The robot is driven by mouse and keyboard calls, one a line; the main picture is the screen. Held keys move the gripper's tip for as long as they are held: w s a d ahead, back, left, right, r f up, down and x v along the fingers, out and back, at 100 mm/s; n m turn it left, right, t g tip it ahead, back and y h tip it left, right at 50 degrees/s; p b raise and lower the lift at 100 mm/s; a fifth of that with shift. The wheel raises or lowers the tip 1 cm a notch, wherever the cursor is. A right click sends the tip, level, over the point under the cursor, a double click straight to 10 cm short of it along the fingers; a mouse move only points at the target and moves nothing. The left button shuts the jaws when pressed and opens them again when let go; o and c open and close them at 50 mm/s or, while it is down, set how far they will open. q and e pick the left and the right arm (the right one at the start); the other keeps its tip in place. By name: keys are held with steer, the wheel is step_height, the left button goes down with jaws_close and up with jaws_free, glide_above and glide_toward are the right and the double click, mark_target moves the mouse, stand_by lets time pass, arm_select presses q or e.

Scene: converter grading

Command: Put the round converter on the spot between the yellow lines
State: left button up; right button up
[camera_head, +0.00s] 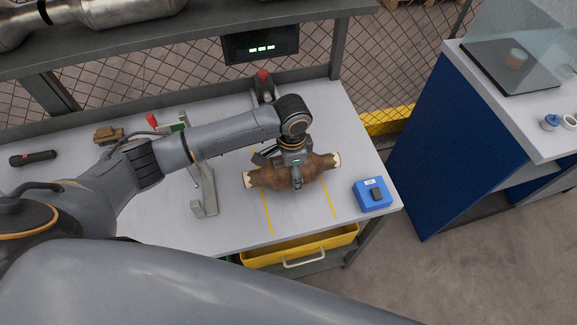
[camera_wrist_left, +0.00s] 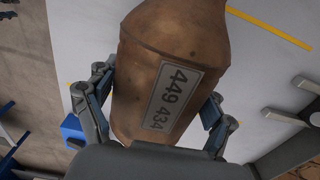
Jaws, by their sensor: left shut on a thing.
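The round converter (camera_head: 316,166) is a rusty brown body with pale ragged ends. In the head view it lies across the area between two yellow lines (camera_head: 328,199) on the grey bench. My left gripper (camera_head: 297,178) comes down on its middle from above and is shut on it. In the left wrist view the converter (camera_wrist_left: 165,75) fills the space between the fingers of the gripper (camera_wrist_left: 158,118), and a label reads 449 434. I cannot tell whether the converter touches the bench. My right gripper is not in view.
A blue box (camera_head: 372,194) stands right of the lines near the bench edge. A grey metal stand (camera_head: 204,190) is on the left. A red-topped clamp (camera_head: 264,86) is behind. A yellow drawer (camera_head: 300,246) is below the bench front. A shelf with silver converters (camera_head: 130,10) is above.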

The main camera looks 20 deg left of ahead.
arm_select(q)
steer(key=shift+f, duration=0.85)
steer(key=shift+f, duration=0.15)
steer(key=o, duration=1.7)
steer(key=shift+s, duration=0.1)
step_height(320, 180, up, 12)
steer(key=shift+r+b, duration=0.1)
steer(key=shift+b, duration=0.45)
